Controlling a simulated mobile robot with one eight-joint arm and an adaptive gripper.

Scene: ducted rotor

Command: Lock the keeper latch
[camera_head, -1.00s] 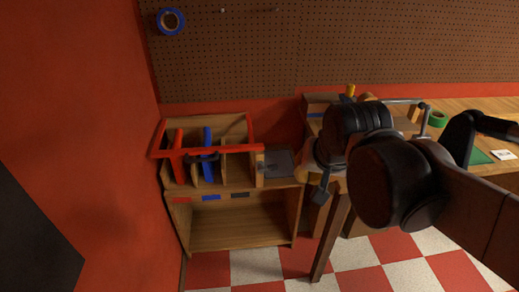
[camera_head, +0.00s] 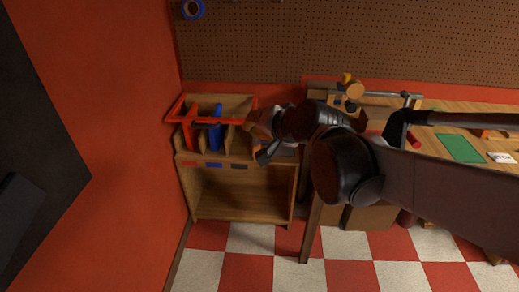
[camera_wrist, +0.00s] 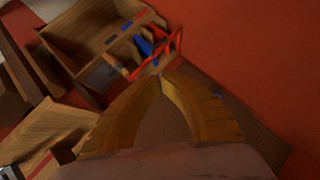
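A red bar frame (camera_head: 207,121) runs along the front of a wooden rack on a low cabinet; it may be the keeper, but I cannot make out a latch or its state. A blue upright piece (camera_head: 217,130) and a red upright piece (camera_head: 190,134) stand in the rack's slots. The wrist view, tilted and blurred, also shows the red frame (camera_wrist: 176,43) and blue piece (camera_wrist: 145,47). My gripper (camera_wrist: 160,77) has its fingertips together with nothing visible between them. In the head view my wrist is just right of the rack and hides its right end.
The cabinet (camera_head: 240,214) has an open lower shelf and red, blue and black labels. A red wall (camera_head: 100,190) stands close on the left. A workbench (camera_head: 440,120) with a green mat (camera_head: 459,148) is at right. Checkered floor in front is clear.

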